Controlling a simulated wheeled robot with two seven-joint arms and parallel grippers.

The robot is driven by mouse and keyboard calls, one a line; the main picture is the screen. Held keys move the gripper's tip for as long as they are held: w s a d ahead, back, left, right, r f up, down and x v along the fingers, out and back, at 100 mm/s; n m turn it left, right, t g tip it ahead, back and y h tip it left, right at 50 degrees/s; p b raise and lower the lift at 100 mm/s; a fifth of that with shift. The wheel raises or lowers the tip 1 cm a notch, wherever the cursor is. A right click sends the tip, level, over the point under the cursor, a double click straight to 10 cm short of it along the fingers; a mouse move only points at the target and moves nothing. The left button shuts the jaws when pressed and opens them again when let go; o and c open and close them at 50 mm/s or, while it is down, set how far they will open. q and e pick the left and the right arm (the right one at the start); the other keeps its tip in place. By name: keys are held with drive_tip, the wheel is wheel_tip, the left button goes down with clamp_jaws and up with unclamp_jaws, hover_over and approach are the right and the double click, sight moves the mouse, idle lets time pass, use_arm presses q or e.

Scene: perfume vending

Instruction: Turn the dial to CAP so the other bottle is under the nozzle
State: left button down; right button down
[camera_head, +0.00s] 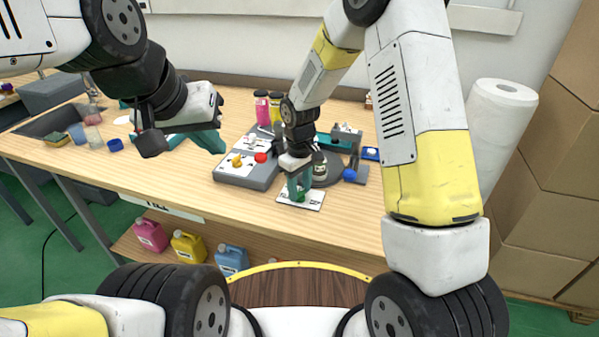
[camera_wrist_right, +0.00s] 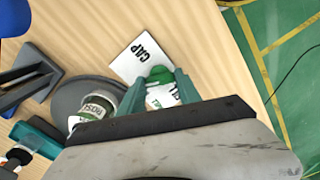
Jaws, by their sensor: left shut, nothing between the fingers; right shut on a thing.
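My right gripper (camera_head: 299,186) is shut on a green-and-white bottle (camera_wrist_right: 158,88), over or on the white CAP card (camera_wrist_right: 140,55). The card shows in the head view (camera_head: 311,202) at the table's front. Another green-and-white bottle (camera_wrist_right: 95,107) stands on the grey round turntable (camera_wrist_right: 66,94), whose edge shows in the head view (camera_head: 331,179). The grey control box (camera_head: 238,175) carries a yellow knob (camera_head: 237,160) and a red one (camera_head: 260,157); the dial's setting is unreadable. My left gripper (camera_head: 214,142) is shut and empty, above the table left of the box. My right arm partly hides the nozzle area.
Pink and yellow bottles (camera_head: 262,107) stand behind the box. A blue knob-like piece (camera_head: 349,174) is right of the turntable. Cups and a sponge (camera_head: 56,139) lie at the left. A paper roll (camera_head: 497,130) stands at the right. The table's front left is clear.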

sight(300, 191)
drive_tip(key=m, duration=1.2)
drive_tip(key=shift+m, duration=0.3)
idle(0.4)
drive_tip(key=c, duration=0.8)
unclamp_jaws()
drive_tip(key=shift+c, duration=0.2)
drive_tip(key=shift+r, duration=0.1)
wheel_tip(300, 191, up, 8)
drive_tip(key=shift+f, duration=0.25)
drive_tip(key=shift+r, duration=0.1)
